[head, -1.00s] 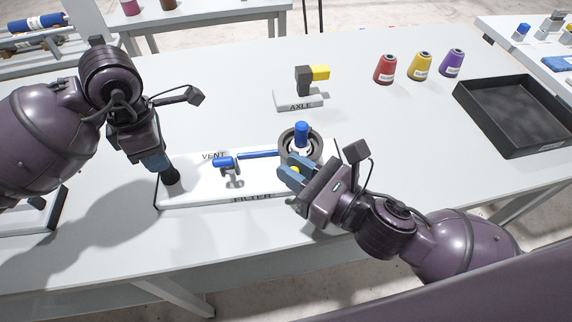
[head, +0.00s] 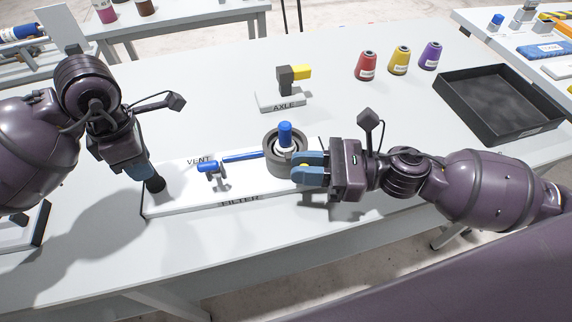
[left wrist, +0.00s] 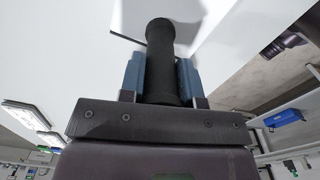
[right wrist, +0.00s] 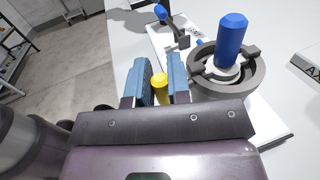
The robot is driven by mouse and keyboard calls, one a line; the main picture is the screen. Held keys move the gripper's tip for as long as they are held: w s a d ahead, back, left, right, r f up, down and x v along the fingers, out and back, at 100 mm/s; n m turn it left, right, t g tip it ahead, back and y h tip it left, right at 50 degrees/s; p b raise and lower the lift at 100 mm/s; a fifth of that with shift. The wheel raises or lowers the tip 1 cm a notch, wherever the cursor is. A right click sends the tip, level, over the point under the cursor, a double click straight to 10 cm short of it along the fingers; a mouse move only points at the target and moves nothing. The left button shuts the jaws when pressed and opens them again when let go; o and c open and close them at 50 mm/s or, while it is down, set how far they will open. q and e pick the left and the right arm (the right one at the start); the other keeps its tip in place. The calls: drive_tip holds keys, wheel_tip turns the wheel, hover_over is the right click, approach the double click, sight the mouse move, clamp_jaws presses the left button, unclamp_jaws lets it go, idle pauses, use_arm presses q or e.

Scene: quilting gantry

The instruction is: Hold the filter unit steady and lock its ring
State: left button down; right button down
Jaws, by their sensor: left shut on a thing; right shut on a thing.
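The filter unit is a white plate (head: 178,203) marked FILTER and VENT, flat on the table. A dark grey ring (head: 270,165) sits on its right part around a blue upright knob (head: 285,134); both show in the right wrist view. My left gripper (head: 149,176) is shut on a black upright post (left wrist: 160,62) at the plate's left end. My right gripper (head: 317,168) is shut on a small yellow peg (right wrist: 160,88) beside the ring, at its near right side.
A blue vent lever (head: 208,167) and a thin blue rod (head: 241,157) lie between the grippers. Behind stand an AXLE block (head: 282,101) and red, yellow and purple cones (head: 399,61). A black tray (head: 497,136) is at the right.

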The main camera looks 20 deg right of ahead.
use_arm(q)
drive_tip(key=shift+s+f, duration=0.1)
drive_tip(key=shift+f, duration=0.35)
use_arm(e)
drive_tip(key=shift+d+f, duration=0.1)
drive_tip(key=c, duration=1.4)
unclamp_jaws()
drive_tip(key=shift+o, duration=0.2)
drive_tip(key=shift+d, duration=0.15)
drive_tip(key=v, duration=1.1)
drive_tip(key=shift+d, duration=0.4)
drive_tip(key=shift+s, duration=0.1)
use_arm(q)
drive_tip(key=c, duration=0.8)
unclamp_jaws()
drive_tip(key=shift+r, duration=0.1)
drive_tip(key=shift+o, duration=0.2)
drive_tip(key=shift+r, duration=0.15)
